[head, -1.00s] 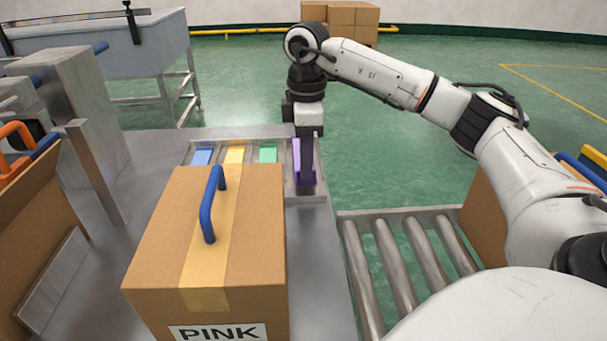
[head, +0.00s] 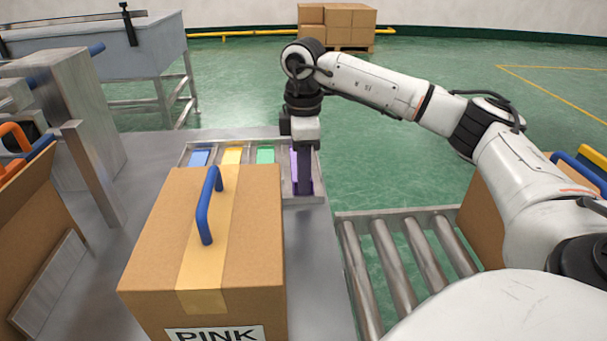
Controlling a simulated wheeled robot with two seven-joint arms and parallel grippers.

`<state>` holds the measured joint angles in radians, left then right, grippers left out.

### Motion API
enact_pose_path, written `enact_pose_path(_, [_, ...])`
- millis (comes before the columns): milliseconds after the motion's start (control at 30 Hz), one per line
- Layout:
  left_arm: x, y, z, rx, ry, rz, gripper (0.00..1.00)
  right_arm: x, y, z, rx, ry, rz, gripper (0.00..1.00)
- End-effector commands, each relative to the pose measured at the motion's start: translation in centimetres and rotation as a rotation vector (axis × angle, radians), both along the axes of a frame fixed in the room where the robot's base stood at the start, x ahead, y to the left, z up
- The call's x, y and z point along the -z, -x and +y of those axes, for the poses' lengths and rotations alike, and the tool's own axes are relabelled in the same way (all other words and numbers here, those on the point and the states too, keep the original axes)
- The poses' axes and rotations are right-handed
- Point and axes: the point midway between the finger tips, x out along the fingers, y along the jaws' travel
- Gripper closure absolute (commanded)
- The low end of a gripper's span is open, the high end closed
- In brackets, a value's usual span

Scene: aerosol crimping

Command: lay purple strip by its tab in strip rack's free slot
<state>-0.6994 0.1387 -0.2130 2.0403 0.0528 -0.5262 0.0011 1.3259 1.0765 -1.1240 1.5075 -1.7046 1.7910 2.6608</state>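The strip rack (head: 309,200) lies on the metal table behind the cardboard box. Blue (head: 200,157), yellow (head: 232,155) and green (head: 265,155) strips lie in its slots from left to right. The purple strip (head: 294,168) is at the rightmost slot, partly hidden by my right gripper (head: 304,190). The gripper points down at the rack's right end and appears shut on the strip. Its fingertips are small and dark here, and the tab is hidden. I cannot tell whether the strip touches the slot floor. My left gripper is out of view.
A cardboard box (head: 240,255) with a blue handle and a PINK label stands close in front of the rack. A roller conveyor (head: 405,260) runs at the right. A metal fixture (head: 90,170) and another carton (head: 35,230) stand at the left.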

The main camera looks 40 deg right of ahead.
Motion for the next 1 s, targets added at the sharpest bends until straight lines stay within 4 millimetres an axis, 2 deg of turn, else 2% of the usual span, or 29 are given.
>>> enact_pose_path(167, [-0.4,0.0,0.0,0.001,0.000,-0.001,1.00,-1.9,-0.1,0.0,0.000,-0.001,-0.003,0.78])
enact_pose_path(600, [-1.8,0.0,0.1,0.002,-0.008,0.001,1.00,-11.0,-0.1,0.0,0.000,0.000,-0.003,0.78])
enact_pose_path(733, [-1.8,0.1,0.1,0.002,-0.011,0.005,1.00,-12.0,-0.1,0.0,0.000,0.000,-0.001,0.78])
enact_pose_path(1000, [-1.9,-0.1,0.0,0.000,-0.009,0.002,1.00,-12.3,0.0,0.0,0.000,-0.001,0.001,0.78])
